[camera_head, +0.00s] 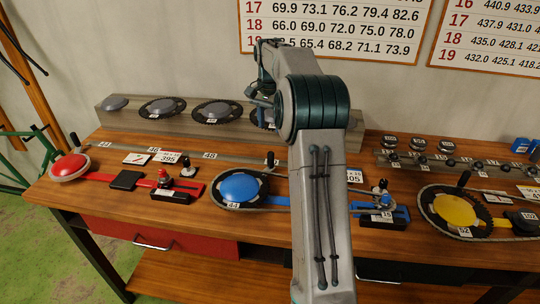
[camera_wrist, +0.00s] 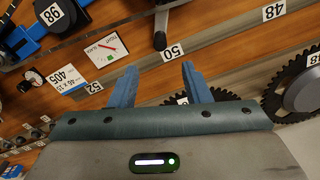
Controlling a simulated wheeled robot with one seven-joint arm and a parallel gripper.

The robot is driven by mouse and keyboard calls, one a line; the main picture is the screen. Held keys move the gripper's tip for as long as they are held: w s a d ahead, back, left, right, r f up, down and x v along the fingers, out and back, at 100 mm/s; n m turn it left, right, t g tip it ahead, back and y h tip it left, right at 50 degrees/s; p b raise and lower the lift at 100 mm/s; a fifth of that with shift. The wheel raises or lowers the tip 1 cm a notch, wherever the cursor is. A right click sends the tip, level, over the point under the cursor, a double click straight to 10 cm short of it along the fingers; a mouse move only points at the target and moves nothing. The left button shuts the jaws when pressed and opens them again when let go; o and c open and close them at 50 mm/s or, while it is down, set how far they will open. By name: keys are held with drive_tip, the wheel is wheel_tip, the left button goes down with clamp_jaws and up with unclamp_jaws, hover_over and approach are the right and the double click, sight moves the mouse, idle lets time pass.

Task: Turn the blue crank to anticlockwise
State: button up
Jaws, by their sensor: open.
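The blue crank is a round blue disc (camera_head: 240,187) in a dark toothed ring with a chain, labelled 44, left of centre on the bench in the head view. An upright black handle (camera_head: 270,161) stands at its upper right edge. A blue bar runs right from it and goes behind my arm. My gripper (camera_wrist: 158,82) is open and empty in the wrist view, its two blue fingers apart. A black handle (camera_wrist: 160,32) is beyond the fingertips; I cannot tell whether it belongs to the crank. In the head view my arm hides the fingertips.
A red crank disc (camera_head: 69,167) stands at the left and a yellow one (camera_head: 454,210) at the right. Grey-centred sprockets (camera_head: 212,111) line the back ledge. A slack gauge (camera_wrist: 105,50) and a 405 card (camera_wrist: 67,78) show in the wrist view. The bench front edge is clear.

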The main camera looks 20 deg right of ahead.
sight(271, 153)
drive_tip(key=f, duration=0.7)
drive_tip(key=f+p, duration=0.1)
drive_tip(key=f, duration=0.6)
drive_tip(key=shift+w+d+p, duration=0.15)
drive_tip(key=shift+d+p, duration=0.05)
drive_tip(key=shift+p, duration=0.1)
clamp_jaws()
